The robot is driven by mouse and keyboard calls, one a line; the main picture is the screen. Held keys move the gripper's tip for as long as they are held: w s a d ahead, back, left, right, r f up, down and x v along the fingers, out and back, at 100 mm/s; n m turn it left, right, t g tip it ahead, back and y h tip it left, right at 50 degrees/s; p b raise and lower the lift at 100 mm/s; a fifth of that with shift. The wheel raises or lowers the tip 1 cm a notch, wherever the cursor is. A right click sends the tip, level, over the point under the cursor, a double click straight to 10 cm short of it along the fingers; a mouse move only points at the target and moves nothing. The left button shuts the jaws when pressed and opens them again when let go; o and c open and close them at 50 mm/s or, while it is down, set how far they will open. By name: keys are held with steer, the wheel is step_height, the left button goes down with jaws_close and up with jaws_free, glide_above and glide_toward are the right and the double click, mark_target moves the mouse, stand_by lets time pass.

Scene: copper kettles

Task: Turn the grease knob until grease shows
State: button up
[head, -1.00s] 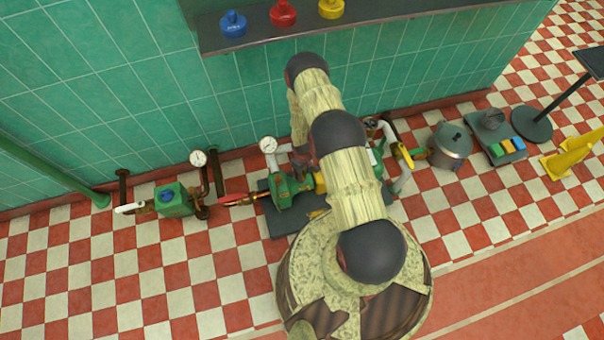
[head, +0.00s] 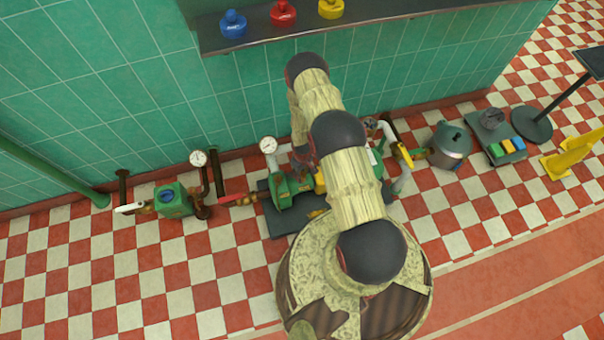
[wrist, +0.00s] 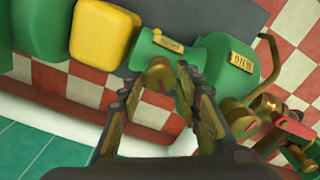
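In the wrist view a small round brass knob (wrist: 159,74) with a reddish mark sits on the green pump body (wrist: 212,62), below a small brass label (wrist: 168,43) too blurred to read. I take it for the grease knob. My gripper (wrist: 159,78) is open, its two fingers on either side of the knob, with gaps visible; contact cannot be told. No grease is visible. In the head view the green pump (head: 283,188) stands on a dark base, and my arm hides the gripper and knob.
A yellow block (wrist: 104,40) adjoins the pump, and a larger brass fitting (wrist: 240,116) lies right of my fingers. A gauge (head: 268,145) stands near the wall. A grey kettle (head: 449,145) and a colored-button panel (head: 497,138) are to the right.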

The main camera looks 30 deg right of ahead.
mark_target(302, 175)
steer(key=o, duration=0.3)
step_height(302, 175, up, 12)
stand_by(0.8)
stand_by(0.4)
